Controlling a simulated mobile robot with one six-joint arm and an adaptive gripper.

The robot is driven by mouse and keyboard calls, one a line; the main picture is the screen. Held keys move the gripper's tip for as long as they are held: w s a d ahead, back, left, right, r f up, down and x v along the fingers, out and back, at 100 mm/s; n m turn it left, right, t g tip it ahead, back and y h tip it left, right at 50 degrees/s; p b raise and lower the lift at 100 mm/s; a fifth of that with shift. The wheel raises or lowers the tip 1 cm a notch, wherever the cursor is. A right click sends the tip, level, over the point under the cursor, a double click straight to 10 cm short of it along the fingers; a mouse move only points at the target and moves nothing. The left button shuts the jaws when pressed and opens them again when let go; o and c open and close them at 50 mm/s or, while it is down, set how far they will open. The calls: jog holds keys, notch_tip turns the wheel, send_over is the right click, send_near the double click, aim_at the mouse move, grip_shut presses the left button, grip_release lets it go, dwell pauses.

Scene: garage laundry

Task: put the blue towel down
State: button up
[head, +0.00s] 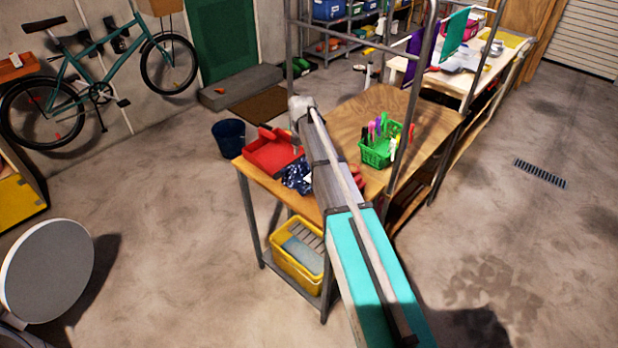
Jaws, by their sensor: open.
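A dark blue cloth with light marks, which looks like the blue towel (296,177), lies crumpled on the wooden table (352,116) near its front left edge. My arm crosses over the table and hides part of the cloth's right side. My gripper cannot be made out in the head view; the arm's far end is a grey joint above the table. I cannot tell where the gripper is relative to the cloth.
A red tray (270,156) sits just behind the cloth. A green basket (377,153) of markers stands right of my arm. A yellow crate (290,262) is on the shelf below. A dark blue bin (229,138) stands on the floor. Metal posts rise from the table.

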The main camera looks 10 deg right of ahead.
aim_at(305, 171)
jog(key=shift+f+b, duration=1.2)
jog(key=shift+f, duration=0.3)
grip_shut()
